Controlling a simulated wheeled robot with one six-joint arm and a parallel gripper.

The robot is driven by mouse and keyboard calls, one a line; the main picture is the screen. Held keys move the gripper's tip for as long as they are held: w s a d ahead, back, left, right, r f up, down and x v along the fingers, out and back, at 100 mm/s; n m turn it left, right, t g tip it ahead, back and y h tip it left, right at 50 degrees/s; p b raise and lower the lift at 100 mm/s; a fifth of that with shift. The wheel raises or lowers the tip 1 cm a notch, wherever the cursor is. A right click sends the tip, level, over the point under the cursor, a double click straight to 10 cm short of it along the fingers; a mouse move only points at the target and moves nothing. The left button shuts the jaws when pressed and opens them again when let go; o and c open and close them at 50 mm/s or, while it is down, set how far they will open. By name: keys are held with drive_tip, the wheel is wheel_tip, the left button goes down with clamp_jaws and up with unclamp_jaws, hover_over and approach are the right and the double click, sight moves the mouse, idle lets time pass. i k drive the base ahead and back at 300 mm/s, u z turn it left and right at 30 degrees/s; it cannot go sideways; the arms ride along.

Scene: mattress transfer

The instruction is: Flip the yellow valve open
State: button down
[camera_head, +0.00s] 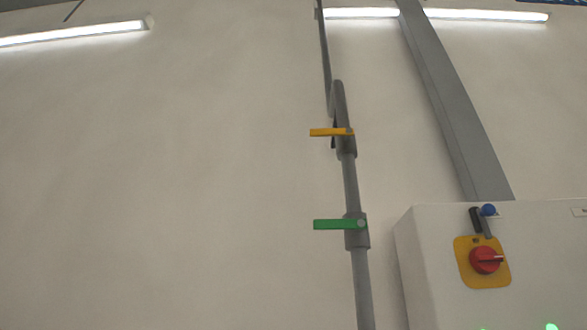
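The yellow valve handle (328,132) is a flat lever on the upper part of a vertical grey pipe (351,185). It lies about level and points left from the pipe, across its run. A green valve handle (336,224) sits lower on the same pipe and also points left. My gripper is not in this view, so I cannot see where it is relative to the yellow handle.
A white cabinet (420,265) with a red rotary switch (485,260) on a yellow plate stands right of the pipe. A grey beam (450,100) runs above it. Lit tubes (75,33) show at the top.

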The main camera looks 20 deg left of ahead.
sight(347, 133)
drive_tip(key=u, duration=1.2)
drive_tip(key=k, duration=0.2)
drive_tip(key=z, duration=0.1)
